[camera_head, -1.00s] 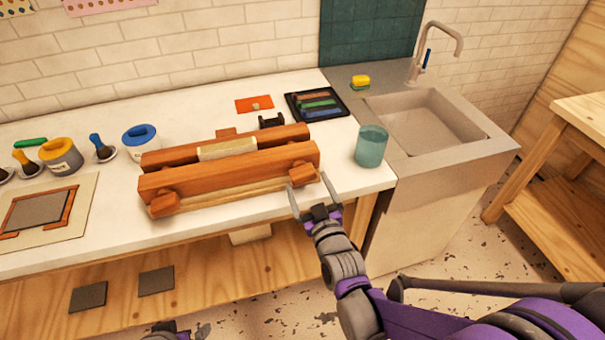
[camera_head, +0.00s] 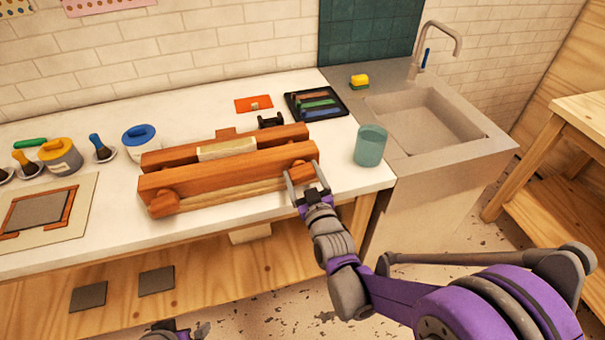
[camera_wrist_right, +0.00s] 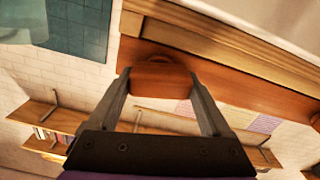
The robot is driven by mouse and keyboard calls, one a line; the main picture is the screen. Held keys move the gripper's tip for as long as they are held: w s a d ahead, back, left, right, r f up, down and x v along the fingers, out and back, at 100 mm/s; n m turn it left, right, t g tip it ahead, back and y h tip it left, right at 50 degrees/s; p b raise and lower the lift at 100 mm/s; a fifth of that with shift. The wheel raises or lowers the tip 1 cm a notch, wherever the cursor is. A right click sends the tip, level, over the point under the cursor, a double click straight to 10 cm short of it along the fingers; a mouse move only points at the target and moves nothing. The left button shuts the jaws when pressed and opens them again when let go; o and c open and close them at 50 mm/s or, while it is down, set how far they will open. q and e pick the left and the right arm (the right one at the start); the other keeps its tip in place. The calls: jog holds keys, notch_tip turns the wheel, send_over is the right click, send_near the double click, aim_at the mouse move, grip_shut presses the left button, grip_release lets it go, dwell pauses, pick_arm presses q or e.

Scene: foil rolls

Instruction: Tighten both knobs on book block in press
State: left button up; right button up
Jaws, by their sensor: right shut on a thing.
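The wooden press (camera_head: 225,179) lies on the white worktop with a cream book block (camera_head: 227,149) between its two orange-brown beams. A left knob (camera_head: 164,204) and a right knob (camera_head: 301,170) stick out of its front beam. My right gripper (camera_head: 303,178) is shut on the right knob, with a finger on each side of it. In the right wrist view the knob (camera_wrist_right: 161,79) sits between the two fingers, in front of the beam (camera_wrist_right: 215,72). At the bottom edge of the head view a small part of my left arm shows; its fingers cannot be made out.
A teal glass (camera_head: 370,146) stands right of the press, near the sink (camera_head: 425,125). A black tray (camera_head: 317,104) lies behind it. The worktop's front edge runs just before the press.

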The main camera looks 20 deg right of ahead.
jog(key=shift+c, duration=0.6)
jog(key=shift+m+b, duration=0.4)
jog(key=shift+m, duration=1.6)
jog(key=o, duration=1.2)
jog(key=shift+c, duration=0.2)
jog(key=shift+s, duration=0.1)
jog(key=s, duration=1)
jog(key=shift+s+d, duration=0.2)
jog(key=shift+s, duration=0.15)
